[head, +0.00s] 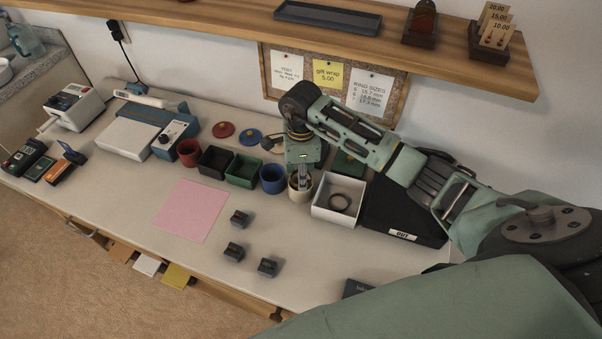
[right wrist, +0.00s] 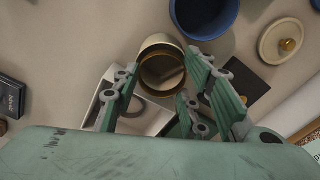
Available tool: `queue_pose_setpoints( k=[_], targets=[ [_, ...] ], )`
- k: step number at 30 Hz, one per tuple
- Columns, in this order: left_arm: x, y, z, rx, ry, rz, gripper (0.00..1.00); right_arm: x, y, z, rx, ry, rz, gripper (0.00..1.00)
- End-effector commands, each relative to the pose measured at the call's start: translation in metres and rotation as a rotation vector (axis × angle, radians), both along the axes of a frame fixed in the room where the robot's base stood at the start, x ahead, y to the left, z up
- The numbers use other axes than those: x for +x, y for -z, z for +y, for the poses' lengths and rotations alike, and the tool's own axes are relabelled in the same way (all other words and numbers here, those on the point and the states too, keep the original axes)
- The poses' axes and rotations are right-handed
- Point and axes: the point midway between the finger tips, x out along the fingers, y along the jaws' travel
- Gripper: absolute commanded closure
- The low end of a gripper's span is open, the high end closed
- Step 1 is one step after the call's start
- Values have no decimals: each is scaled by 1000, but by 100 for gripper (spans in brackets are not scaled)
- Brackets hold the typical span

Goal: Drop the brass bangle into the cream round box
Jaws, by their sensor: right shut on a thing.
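The cream round box (head: 295,194) stands open on the counter, at the right end of a row of containers. It shows in the right wrist view (right wrist: 157,41) directly beyond the fingertips. My right gripper (head: 303,178) points down over the box. In the right wrist view its fingers stand apart, shut on the brass bangle (right wrist: 142,80) between their tips. The bangle appears as a brown-gold ring overlapping the box's mouth; its exact height over the rim cannot be told. In the head view the gripper hides the bangle. My left gripper is not in view.
A white square tray (head: 325,212) holding a dark ring (head: 340,203) stands right of the box. A blue round box (head: 272,180) is close on its left. The cream lid (right wrist: 281,51) lies nearby. A black OUT tray (head: 400,215) stands right.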

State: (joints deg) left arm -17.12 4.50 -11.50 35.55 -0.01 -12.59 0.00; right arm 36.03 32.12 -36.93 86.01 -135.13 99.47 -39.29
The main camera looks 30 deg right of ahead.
Motion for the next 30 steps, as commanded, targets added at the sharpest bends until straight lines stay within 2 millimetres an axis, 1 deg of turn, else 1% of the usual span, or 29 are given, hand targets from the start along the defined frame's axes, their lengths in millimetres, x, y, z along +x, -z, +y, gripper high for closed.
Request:
queue_pose_setpoints(
  k=[3,4,9,11,17,20,23,26,30],
  targets=[
    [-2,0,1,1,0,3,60,0,0,0,1,0,0,84],
    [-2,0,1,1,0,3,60,0,0,0,1,-1,0,58],
    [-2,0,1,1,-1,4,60,0,0,0,1,-1,1,43],
    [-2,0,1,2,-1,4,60,0,0,0,1,-1,1,39],
    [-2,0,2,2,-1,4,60,0,0,1,1,-1,1,39],
    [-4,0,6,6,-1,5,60,0,-1,0,1,-1,1,39],
    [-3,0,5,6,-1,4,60,1,-7,0,1,-1,-2,39],
    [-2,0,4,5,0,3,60,1,-22,0,0,-3,-4,39],
    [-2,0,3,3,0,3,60,2,-52,0,1,-2,-6,39]
  ],
)
